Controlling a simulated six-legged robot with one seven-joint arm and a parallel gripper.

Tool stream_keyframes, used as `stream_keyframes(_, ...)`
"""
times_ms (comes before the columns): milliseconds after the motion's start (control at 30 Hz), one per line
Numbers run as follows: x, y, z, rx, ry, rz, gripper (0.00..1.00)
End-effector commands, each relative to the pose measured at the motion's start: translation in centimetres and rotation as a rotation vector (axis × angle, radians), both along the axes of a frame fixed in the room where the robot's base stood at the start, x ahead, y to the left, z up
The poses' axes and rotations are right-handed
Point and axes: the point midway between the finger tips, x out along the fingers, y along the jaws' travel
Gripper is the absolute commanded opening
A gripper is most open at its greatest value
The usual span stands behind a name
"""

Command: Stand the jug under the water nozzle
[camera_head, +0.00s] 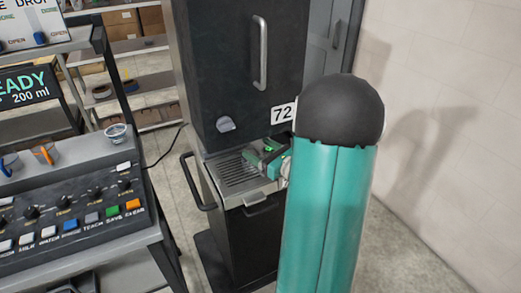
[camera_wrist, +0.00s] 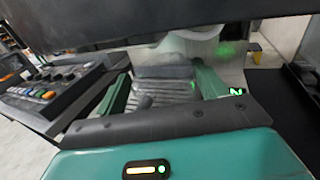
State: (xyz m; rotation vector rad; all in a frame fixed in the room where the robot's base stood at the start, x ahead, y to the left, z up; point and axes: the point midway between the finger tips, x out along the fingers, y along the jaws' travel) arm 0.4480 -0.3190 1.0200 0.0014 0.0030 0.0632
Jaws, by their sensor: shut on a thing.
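In the head view my gripper (camera_head: 268,152) is low at the front of a tall dark dispenser (camera_head: 222,75), over the right part of its slatted drip tray (camera_head: 236,174). In the wrist view the two green fingers of my gripper (camera_wrist: 165,82) reach forward, shut on the pale, translucent jug (camera_wrist: 190,48). The jug's upper part is cut off by a dark band across the top of the view. In the head view I cannot make out the jug apart from the gripper. A small grey fitting (camera_head: 226,124) is on the dispenser front above the tray. I cannot tell whether the jug touches the tray.
A control console (camera_head: 75,215) with coloured buttons stands at the left, with a small cup (camera_head: 116,131) on its upper ledge. A bar handle (camera_head: 196,182) sticks out left of the tray. My teal arm hides the right side of the dispenser. A pale wall is at the right.

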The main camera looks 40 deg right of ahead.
Motion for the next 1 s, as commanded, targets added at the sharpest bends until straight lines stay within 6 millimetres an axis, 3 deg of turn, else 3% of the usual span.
stream_keyframes(567, 0.01, 0.0, -1.06, 0.0, 0.0, 0.0, 0.38)
stream_keyframes(600, 0.01, 0.0, -1.06, 0.0, 0.0, 0.0, 0.75)
stream_keyframes(700, 0.01, 0.0, -1.04, 0.0, 0.0, 0.0, 0.95)
stream_keyframes(1000, -0.07, -0.01, -1.06, 0.0, 0.0, 0.0, 0.97)
